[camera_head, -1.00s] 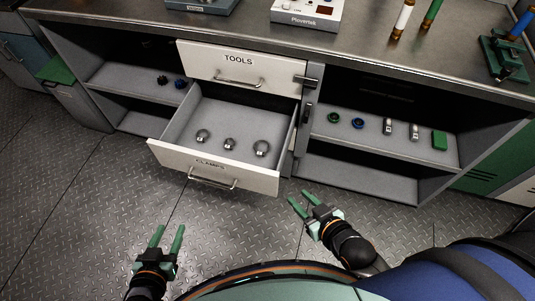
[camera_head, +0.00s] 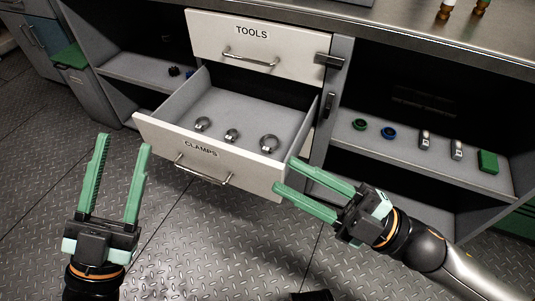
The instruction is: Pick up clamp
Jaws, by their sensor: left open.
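Several silver ring-shaped clamps lie in the pulled-out drawer labelled CLAMPS (camera_head: 240,168): a left clamp (camera_head: 202,124), a middle clamp (camera_head: 232,135) and a right clamp (camera_head: 269,144). They sit apart in a row on the grey drawer floor. My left gripper (camera_head: 122,143) is open and empty, in front of and to the left of the drawer, with its green fingers pointing up the picture. My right gripper (camera_head: 284,176) has its two green fingers apart, with nothing between them. Its fingertips appear by the drawer's front right corner; I cannot tell whether they touch it.
A shut TOOLS drawer (camera_head: 257,46) sits above the open one. The right shelf (camera_head: 400,152) bears a green ring (camera_head: 360,125), a blue ring (camera_head: 389,133), two silver parts and a green block (camera_head: 488,161). The drawer handle (camera_head: 203,173) sticks out.

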